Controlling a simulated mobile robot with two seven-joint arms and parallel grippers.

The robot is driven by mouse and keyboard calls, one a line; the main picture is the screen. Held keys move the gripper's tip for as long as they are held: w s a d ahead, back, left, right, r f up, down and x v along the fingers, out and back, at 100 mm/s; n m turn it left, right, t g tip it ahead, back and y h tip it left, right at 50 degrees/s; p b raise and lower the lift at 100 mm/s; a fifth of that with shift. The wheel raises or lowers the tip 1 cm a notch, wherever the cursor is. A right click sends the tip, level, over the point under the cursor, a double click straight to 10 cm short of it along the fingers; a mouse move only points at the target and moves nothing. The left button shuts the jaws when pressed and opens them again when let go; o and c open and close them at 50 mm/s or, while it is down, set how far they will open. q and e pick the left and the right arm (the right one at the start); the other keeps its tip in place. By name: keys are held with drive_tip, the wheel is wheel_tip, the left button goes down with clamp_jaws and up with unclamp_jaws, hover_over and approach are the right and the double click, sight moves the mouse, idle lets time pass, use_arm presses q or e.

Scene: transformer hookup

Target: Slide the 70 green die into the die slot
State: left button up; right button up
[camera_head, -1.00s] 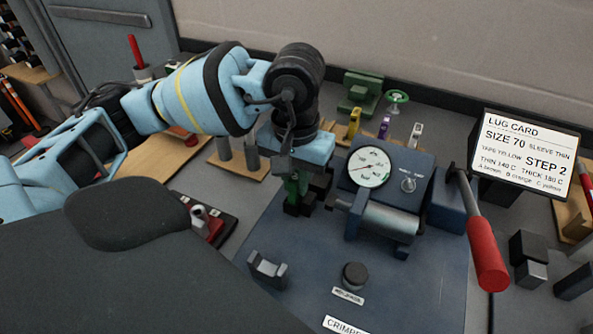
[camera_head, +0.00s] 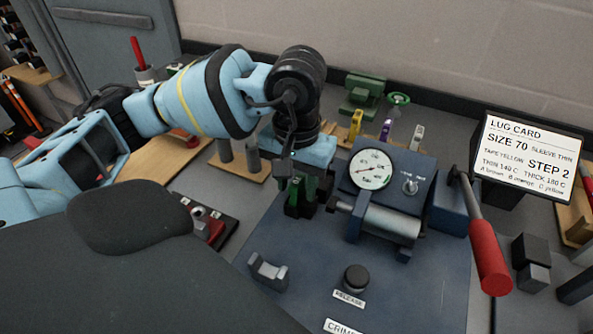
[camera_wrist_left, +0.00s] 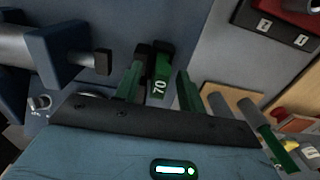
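The green die marked 70 (camera_wrist_left: 160,85) shows in the left wrist view between the two green fingers of my left gripper (camera_wrist_left: 158,92). A gap shows between the die and the right-hand finger, and the fingers stand apart. In the head view my left gripper (camera_head: 302,196) points down just left of the crimper's cylinder (camera_head: 390,224), fingers spread. A dark block (camera_wrist_left: 143,50) stands beside the die's far end. I cannot tell whether this is the die slot, or how far the die is in it. My right gripper is not in view.
The blue crimper has a gauge (camera_head: 370,169), a red-handled lever (camera_head: 488,258) and a black release knob (camera_head: 355,278). A grey cradle (camera_head: 268,270) stands on its front left plate. Colored tools (camera_head: 386,130) stand behind. A lug card (camera_head: 526,158) reads size 70.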

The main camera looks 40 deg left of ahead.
use_arm(q)
drive_tip(key=shift+r+p, duration=0.6)
drive_tip(key=shift+r, duration=1)
drive_tip(key=shift+r+p, duration=0.3)
drive_tip(key=shift+r, duration=0.5)
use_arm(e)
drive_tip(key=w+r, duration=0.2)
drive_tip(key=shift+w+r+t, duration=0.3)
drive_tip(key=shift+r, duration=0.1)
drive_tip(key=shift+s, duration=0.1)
use_arm(q)
wheel_tip(320, 180, up, 8)
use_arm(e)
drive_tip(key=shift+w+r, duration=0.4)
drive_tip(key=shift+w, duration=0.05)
